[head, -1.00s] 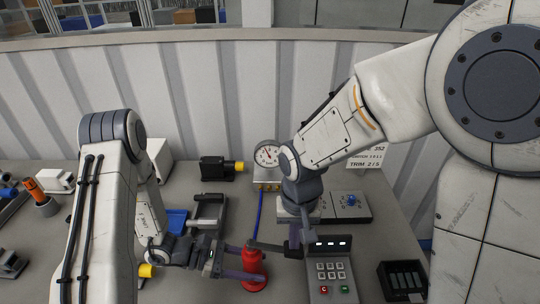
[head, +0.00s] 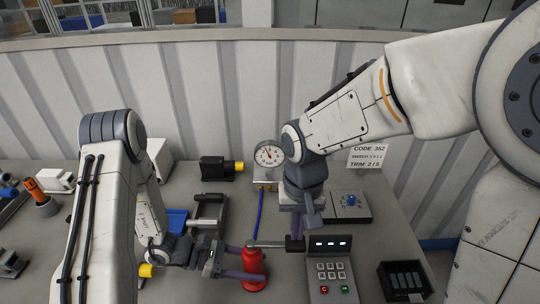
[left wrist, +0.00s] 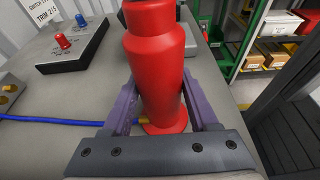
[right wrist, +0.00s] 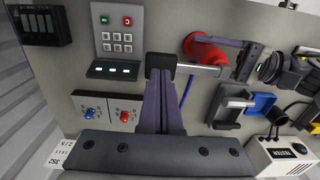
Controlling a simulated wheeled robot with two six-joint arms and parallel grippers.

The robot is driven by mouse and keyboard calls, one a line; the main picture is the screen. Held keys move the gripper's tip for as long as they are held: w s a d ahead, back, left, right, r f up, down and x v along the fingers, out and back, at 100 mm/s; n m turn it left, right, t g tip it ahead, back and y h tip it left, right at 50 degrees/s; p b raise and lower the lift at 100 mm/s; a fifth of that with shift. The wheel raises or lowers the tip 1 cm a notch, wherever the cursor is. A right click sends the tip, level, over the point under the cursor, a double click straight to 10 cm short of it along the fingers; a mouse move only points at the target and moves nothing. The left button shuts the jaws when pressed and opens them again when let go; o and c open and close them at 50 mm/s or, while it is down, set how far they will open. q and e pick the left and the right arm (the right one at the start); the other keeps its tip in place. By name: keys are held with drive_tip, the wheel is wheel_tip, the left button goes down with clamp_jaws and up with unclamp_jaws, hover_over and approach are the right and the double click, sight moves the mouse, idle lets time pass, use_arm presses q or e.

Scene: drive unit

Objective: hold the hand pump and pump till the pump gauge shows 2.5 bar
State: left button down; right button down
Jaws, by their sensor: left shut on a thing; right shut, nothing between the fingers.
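The red hand pump (head: 254,281) stands upright on the bench. My left gripper (head: 243,262) is shut around its body; the left wrist view shows a finger on each side of the red pump body (left wrist: 160,75). The pump's metal lever (head: 268,245) reaches right to a black grip (head: 296,243). My right gripper (head: 297,226) is shut and empty directly above that grip. In the right wrist view its closed fingers (right wrist: 162,88) overlap the black grip (right wrist: 160,65); I cannot tell whether they touch. The round pump gauge (head: 268,155) stands behind; its needle points up and left, scale too small to read.
A blue hose (head: 261,212) runs from the pump towards the gauge block. A keypad unit (head: 331,270) stands close right of the pump, with a knob box (head: 350,206) behind it. A black tray (head: 403,281) lies further right. A black-and-yellow part (head: 220,168) lies at the back.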

drive_tip(key=shift+r, duration=2.5)
use_arm(q)
drive_tip(key=shift+c, duration=0.4)
unclamp_jaws()
drive_tip(key=shift+a, duration=0.1)
